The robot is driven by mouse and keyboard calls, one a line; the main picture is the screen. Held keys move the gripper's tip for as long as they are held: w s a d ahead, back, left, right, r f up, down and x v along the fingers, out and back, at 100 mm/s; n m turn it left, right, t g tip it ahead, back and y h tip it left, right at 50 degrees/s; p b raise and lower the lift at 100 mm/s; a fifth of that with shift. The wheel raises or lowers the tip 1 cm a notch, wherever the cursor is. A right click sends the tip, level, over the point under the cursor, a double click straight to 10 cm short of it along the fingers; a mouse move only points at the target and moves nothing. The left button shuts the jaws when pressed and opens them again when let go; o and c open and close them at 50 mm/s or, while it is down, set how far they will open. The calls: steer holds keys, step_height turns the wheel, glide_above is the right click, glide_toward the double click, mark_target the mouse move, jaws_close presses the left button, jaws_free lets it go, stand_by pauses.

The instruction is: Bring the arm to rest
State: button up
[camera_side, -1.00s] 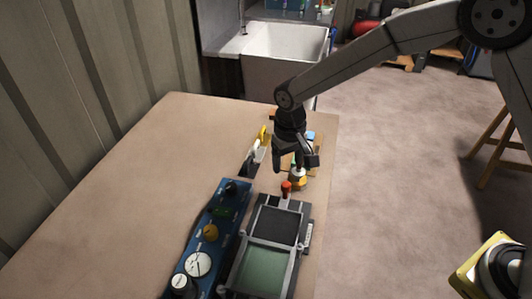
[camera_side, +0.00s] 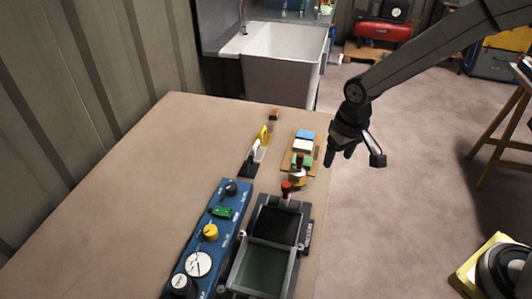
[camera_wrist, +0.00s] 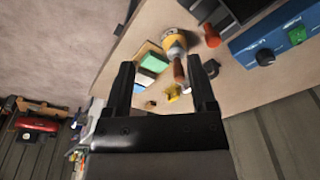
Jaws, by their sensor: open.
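My gripper (camera_side: 355,160) is open and empty. In the side view it hangs in the air just past the right edge of the table (camera_side: 130,180), with its fingers pointing down and a little to the right. In the wrist view both dark fingers of my gripper (camera_wrist: 160,85) are spread apart, with nothing held between them. Beyond them the table and small items show, all apart from the fingers as far as I can see.
On the table are a blue panel with knobs (camera_side: 205,250), a dark framed tray (camera_side: 268,262), a board with coloured blocks (camera_side: 303,146) and a yellow-and-black tool (camera_side: 257,150). A white sink (camera_side: 283,52) stands behind. Open floor (camera_side: 420,190) lies right of the table.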

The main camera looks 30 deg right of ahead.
steer(key=s+d+t, duration=0.1)
steer(key=s+d, duration=0.5)
steer(key=s, duration=0.5)
steer(key=shift+d+r, duration=0.25)
steer(key=shift+d, duration=0.15)
